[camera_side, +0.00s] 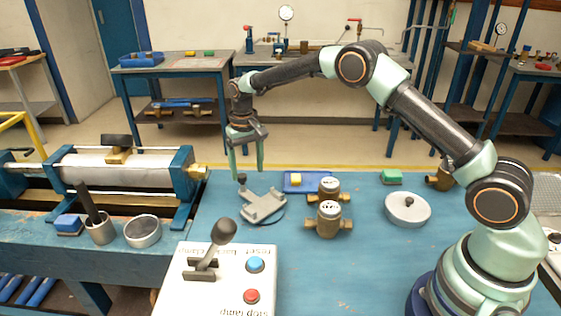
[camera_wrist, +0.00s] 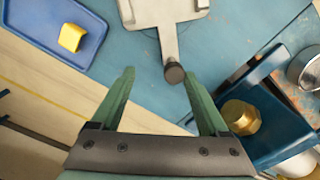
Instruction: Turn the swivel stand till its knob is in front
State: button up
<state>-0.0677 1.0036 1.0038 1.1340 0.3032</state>
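The swivel stand (camera_side: 263,205) is a grey plate on a round base on the blue bench. Its arm points to the back left and ends in a dark knob (camera_side: 242,178). In the wrist view the stand (camera_wrist: 168,14) is at the top, and its knob (camera_wrist: 174,73) points down toward my gripper. My gripper (camera_side: 247,176) hangs pointing down over the knob end. It is open, and in the wrist view its fingertips (camera_wrist: 158,73) lie on either side of the knob, which is nearer the right finger. I cannot tell whether it touches.
Brass meters (camera_side: 328,220) stand right of the stand. A blue tray (camera_side: 294,187) with a yellow block lies behind. A white control box (camera_side: 216,280) with a lever is in front. A blue clamp rig (camera_side: 185,172) is at left. A grey round lid (camera_side: 408,212) lies at right.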

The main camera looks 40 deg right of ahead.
jog(key=shift+d, duration=0.15)
jog(key=shift+s+d, duration=0.2)
jog(key=shift+d, duration=0.45)
jog(key=shift+s+d, duration=0.25)
jog(key=shift+d, duration=0.3)
jog(key=shift+s, duration=0.1)
jog(key=shift+s+d, duration=0.25)
jog(key=shift+d, duration=0.25)
jog(key=shift+o, duration=0.4)
